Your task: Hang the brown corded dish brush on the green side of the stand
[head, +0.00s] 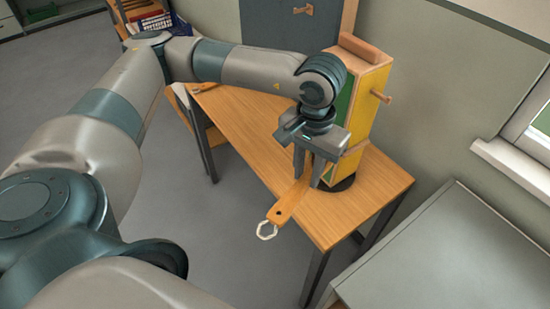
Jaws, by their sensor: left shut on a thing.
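The brown dish brush (289,203) has a flat wooden handle with a pale cord loop (267,230) at its lower end. My left gripper (307,180) is shut on the brush, in front of the stand, and points down over the table. The brush's other end is hidden behind the fingers. The stand (371,100) is an upright box on a dark round base. Its yellow side faces right with a wooden peg (380,96). The green side (343,99) faces left, partly hidden by my left wrist; no peg on it is visible. My right gripper is out of view.
The wooden table (250,130) is mostly clear. A small wooden item (203,88) lies at its far left end. A dark board (280,45) with a peg stands behind. A grey cabinet (450,260) is at lower right, and a shelf with books (155,22) is at the back.

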